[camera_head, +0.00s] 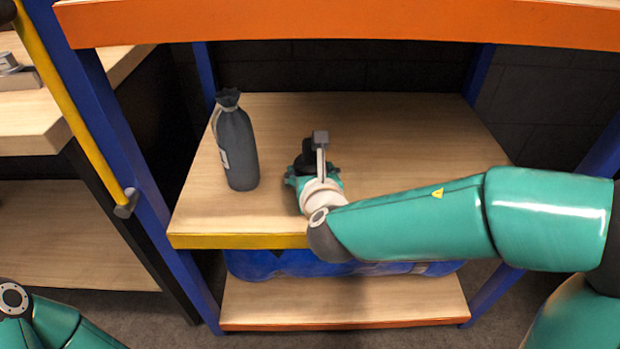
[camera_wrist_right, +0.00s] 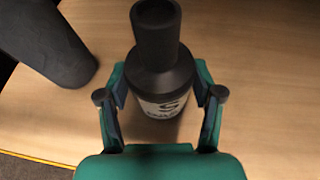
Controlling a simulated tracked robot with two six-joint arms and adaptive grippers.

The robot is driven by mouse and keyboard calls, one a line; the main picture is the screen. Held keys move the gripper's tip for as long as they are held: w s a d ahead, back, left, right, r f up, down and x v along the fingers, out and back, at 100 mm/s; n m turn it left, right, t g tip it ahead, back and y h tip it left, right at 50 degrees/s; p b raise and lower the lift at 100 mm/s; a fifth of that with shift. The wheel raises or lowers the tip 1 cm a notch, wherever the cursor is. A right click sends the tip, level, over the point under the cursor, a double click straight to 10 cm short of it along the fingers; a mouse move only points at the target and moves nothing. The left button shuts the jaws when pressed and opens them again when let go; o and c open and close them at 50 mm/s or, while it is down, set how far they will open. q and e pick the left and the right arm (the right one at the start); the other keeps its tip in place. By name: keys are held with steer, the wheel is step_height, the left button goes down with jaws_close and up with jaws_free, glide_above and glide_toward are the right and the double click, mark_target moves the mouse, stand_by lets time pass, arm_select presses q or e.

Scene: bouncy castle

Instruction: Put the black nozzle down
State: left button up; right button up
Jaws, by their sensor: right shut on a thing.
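The black nozzle (camera_head: 307,157) is above or on the middle shelf, right of the grey bag; I cannot tell if its base touches the wood. In the right wrist view the nozzle (camera_wrist_right: 158,60) is upright, with a narrow round neck and a pale label low on its body. My right gripper (camera_head: 313,180) is shut on it, with one finger on each side; the fingers also show in the right wrist view (camera_wrist_right: 161,100). The gripper and wrist partly hide the nozzle in the head view. My left gripper is out of view; only part of that arm shows at lower left.
A grey tied bottle bag (camera_head: 236,150) stands left of the nozzle on the middle shelf (camera_head: 420,130). The shelf's right and back are clear. An orange-edged shelf (camera_head: 350,22) lies above, blue posts (camera_head: 140,180) at the sides. A blue item (camera_head: 275,262) lies below.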

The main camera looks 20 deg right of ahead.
steer(key=o, duration=1.3)
steer(key=shift+s, duration=0.1)
steer(key=p+v, duration=0.4)
steer(key=v, duration=0.7)
steer(key=s+a+f+m+g+y, duration=0.1)
steer(key=s+f+m+g+y, duration=0.1)
steer(key=s+f+m+g, duration=0.55)
steer(key=s+a+f+m+g+y, duration=0.2)
steer(key=f+m, duration=0.6)
steer(key=f, duration=0.6)
steer(key=s+a+f+m+g+y, duration=0.1)
steer(key=s+f+m+g, duration=0.5)
steer(key=f, duration=0.4)
steer(key=d+f+m+t, duration=0.1)
steer(key=f+m, duration=0.1)
steer(key=m, duration=0.3)
steer(key=w+f+m+t, duration=0.1)
steer(key=f+m, duration=0.2)
steer(key=m, duration=0.2)
steer(key=w+d+f+m+t+y, duration=0.1)
steer(key=f+m, duration=0.2)
steer(key=m, duration=0.2)
steer(key=shift+d+f, duration=0.25)
steer(key=shift+d, duration=0.1)
